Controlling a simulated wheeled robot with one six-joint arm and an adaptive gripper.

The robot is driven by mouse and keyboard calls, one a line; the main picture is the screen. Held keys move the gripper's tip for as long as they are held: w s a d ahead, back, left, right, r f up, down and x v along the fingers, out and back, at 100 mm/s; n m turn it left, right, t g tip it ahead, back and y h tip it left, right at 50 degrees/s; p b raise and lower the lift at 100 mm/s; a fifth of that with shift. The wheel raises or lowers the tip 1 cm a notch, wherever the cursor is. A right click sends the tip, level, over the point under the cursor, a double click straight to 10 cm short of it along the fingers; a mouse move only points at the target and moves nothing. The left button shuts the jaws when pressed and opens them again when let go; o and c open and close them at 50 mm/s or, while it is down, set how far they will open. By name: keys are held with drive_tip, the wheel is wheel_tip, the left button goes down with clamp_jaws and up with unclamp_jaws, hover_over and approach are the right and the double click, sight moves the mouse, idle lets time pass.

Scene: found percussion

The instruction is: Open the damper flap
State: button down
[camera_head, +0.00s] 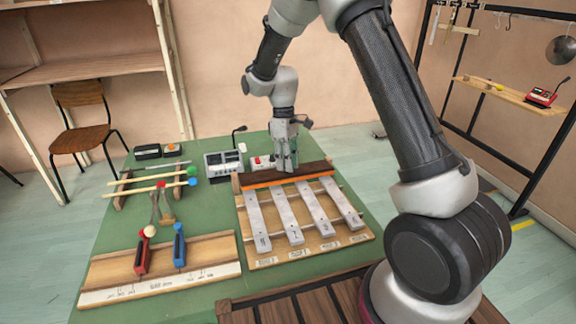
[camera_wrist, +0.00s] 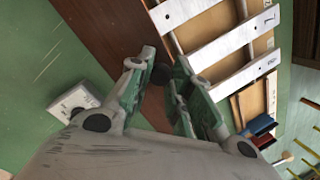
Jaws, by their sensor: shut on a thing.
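The damper flap (camera_head: 315,170) is a long dark brown board with an orange front edge, lying across the far end of the metal bars. It also shows in the wrist view (camera_wrist: 105,30) as a brown strip. My gripper (camera_head: 287,168) points down at the flap's middle. In the wrist view my gripper (camera_wrist: 164,60) has its fingers closed around a small dark round piece, seemingly the flap's knob (camera_wrist: 161,74). The fingers partly hide it. The flap looks low, near the bar ends; its exact angle is hard to tell.
Several grey bars (camera_head: 290,218) lie on a wooden frame in front. A grey control box (camera_head: 223,163) and a small red-topped box (camera_head: 262,162) stand to the left. Mallets (camera_head: 152,188) rest on a rack, and a board with red and blue clamps (camera_head: 205,249) lies front left.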

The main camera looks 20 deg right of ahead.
drive_tip(key=w+g, duration=0.1)
drive_tip(key=w+r+g, duration=0.1)
drive_tip(key=g, duration=0.1)
drive_tip(key=shift+w+g, duration=0.15)
drive_tip(key=shift+g, duration=0.15)
drive_tip(key=shift+w+r+g, duration=0.15)
drive_tip(key=shift+w+g, duration=0.5)
drive_tip(key=shift+g, duration=0.4)
drive_tip(key=shift+w+r+g, duration=0.1)
drive_tip(key=shift+w+g, duration=0.55)
drive_tip(key=shift+g, duration=0.4)
drive_tip(key=c, duration=1.3)
unclamp_jaws()
drive_tip(key=shift+o, duration=0.2)
